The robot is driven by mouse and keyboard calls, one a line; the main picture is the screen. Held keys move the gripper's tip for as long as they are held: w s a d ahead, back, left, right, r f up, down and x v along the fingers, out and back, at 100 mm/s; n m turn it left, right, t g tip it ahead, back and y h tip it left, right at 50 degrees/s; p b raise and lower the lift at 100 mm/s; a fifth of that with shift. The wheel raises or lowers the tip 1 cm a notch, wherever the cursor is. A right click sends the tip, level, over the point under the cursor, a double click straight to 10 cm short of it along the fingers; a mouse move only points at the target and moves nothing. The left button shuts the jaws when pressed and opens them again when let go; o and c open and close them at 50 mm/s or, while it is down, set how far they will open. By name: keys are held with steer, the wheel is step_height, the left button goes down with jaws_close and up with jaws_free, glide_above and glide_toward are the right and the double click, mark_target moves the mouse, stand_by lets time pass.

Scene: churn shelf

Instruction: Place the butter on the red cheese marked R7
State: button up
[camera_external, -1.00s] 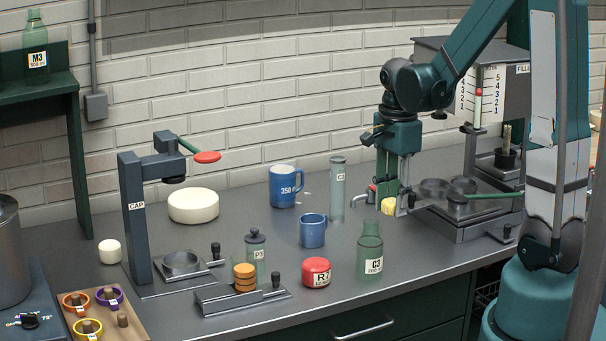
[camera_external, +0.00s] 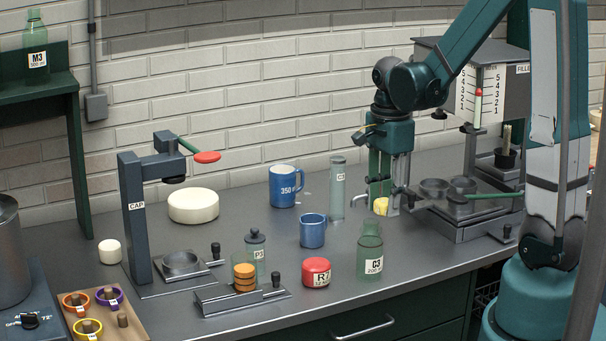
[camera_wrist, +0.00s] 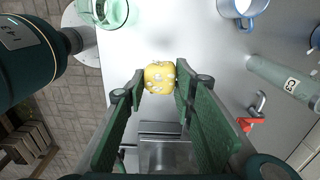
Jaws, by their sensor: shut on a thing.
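The butter (camera_external: 381,206) is a small yellow lump with pale specks. My gripper (camera_external: 383,202) is shut on it at the right side of the counter, and I cannot tell for sure whether it touches the counter. In the wrist view the butter (camera_wrist: 159,77) sits between the two green fingers at their tips. The red cheese marked R7 (camera_external: 316,272) is a short red round with a white label. It stands on the front part of the counter, left of the green bottle and apart from my gripper. It is not seen in the wrist view.
The green bottle C3 (camera_external: 370,252) stands between the cheese and my gripper. A blue mug (camera_external: 312,231), the 350 mug (camera_external: 284,187) and a clear cylinder (camera_external: 337,188) stand behind. The filler stand (camera_external: 470,222) is right of my gripper. The capping press (camera_external: 137,215) stands left.

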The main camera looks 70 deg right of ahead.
step_height(320, 180, up, 5)
steer(key=p, duration=0.3)
glide_above(318, 262)
steer(key=shift+f, duration=0.1)
steer(key=shift+f, duration=0.15)
steer(key=shift+f, duration=2.8)
steer(key=shift+f, duration=0.1)
steer(key=shift+f+b, duration=0.35)
steer(key=shift+f, duration=1.6)
steer(key=shift+f, duration=0.15)
steer(key=o, duration=0.5)
steer(key=shift+c, duration=0.2)
steer(key=o, duration=0.4)
